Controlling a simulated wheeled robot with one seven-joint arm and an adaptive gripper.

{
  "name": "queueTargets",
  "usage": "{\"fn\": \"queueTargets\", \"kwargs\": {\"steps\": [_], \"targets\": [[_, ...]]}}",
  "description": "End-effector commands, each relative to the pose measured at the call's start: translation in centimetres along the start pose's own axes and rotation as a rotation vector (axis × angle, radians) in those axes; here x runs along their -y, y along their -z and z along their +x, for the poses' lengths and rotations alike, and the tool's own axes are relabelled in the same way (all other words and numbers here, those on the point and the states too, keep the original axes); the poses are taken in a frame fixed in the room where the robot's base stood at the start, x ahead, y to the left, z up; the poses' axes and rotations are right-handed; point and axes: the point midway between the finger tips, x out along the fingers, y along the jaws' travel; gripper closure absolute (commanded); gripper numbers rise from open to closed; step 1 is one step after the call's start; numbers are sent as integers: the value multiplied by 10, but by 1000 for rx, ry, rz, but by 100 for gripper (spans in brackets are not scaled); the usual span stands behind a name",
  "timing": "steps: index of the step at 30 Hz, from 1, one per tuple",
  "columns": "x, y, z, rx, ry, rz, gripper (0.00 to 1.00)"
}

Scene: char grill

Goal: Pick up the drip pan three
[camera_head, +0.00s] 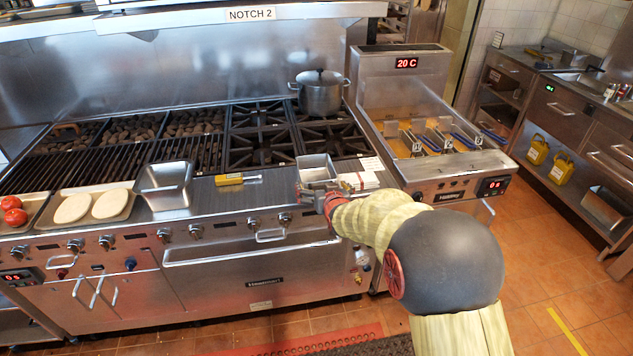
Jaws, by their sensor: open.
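My gripper (322,198) is open at the front edge of the range, just in front of a small rectangular steel pan (317,168). The fingertips overlap the near side of this pan in the picture, and I cannot tell whether they touch it. A larger deep steel pan (166,187) stands on the front ledge further left. No label marks either one as drip pan three. My arm hides part of the counter to the right of the gripper.
A yellow-handled tool (236,179) lies between the two pans. White papers or cloths (360,181) lie right of the small pan. A lidded pot (320,93) stands on the back burners. A fryer (430,150) is at right. Trays with buns (110,204) and tomatoes are at left.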

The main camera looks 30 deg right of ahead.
Motion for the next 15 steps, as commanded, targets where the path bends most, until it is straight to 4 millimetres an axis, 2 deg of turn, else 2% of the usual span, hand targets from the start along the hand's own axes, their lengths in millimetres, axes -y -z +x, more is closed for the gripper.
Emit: {"fn": "queueTargets", "kwargs": {"steps": [6, 15], "targets": [[0, 0, 1, 1, 0, 0, 0], [0, 0, 0, 1, 0, 0, 17]]}}
